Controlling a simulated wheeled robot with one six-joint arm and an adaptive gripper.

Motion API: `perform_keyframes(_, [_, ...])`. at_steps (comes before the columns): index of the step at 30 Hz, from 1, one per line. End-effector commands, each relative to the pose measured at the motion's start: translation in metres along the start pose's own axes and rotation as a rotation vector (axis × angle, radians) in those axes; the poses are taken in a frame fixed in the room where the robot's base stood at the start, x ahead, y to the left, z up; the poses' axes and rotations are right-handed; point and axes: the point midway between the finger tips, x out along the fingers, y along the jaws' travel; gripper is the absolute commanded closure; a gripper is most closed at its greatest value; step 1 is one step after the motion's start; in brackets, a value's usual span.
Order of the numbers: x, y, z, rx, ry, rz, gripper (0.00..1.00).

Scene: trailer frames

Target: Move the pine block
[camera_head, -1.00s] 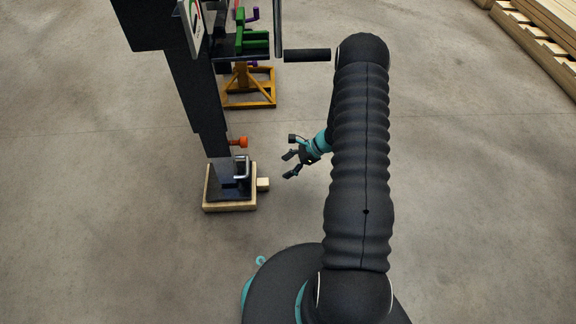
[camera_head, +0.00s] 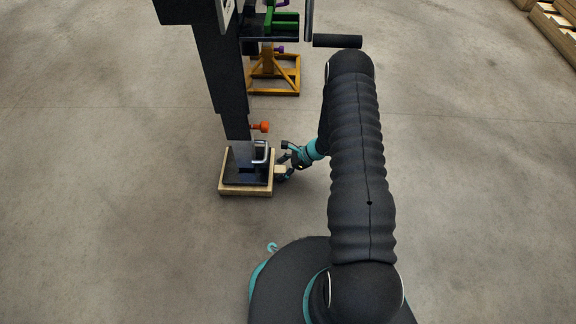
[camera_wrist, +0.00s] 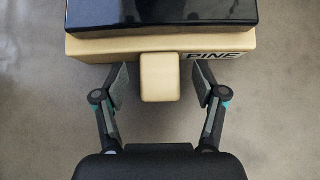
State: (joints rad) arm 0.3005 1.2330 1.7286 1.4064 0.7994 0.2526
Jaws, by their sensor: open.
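The pine block (camera_head: 246,190) is a pale wooden slab under the foot of a dark post, with a small square tab (camera_wrist: 160,77) sticking out toward me. In the wrist view its front face (camera_wrist: 105,48) carries the letters PINE. My gripper (camera_wrist: 160,88) is open, with one finger on each side of the tab and a gap showing on both sides. In the head view my gripper (camera_head: 284,168) is low at the block's right side, and its fingers partly hide the tab.
The dark post (camera_head: 220,80) stands over the block, its shiny foot (camera_wrist: 160,14) on top. An orange knob (camera_head: 261,127) and a metal handle (camera_head: 262,153) stick out above. A yellow stand (camera_head: 272,78) is behind. Lumber (camera_head: 557,30) lies far right. The floor around is clear.

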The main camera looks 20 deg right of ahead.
Motion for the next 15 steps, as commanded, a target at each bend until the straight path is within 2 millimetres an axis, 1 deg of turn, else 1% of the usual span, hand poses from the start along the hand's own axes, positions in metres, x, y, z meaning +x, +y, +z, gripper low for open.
perform_keyframes(3, [0.0052, 0.0, -0.0001, -0.001, 0.0, 0.0, 0.29])
perform_keyframes(12, [0.0062, 0.0, 0.0, 0.0, 0.0, 0.0, 0.29])
perform_keyframes(13, [0.0062, 0.0, 0.0, 0.0, 0.0, 0.0, 0.34])
perform_keyframes(14, [0.0062, 0.0, 0.0, 0.0, 0.0, 0.0, 0.42])
perform_keyframes(15, [0.0062, 0.0, 0.0, 0.0, 0.0, 0.0, 0.52])
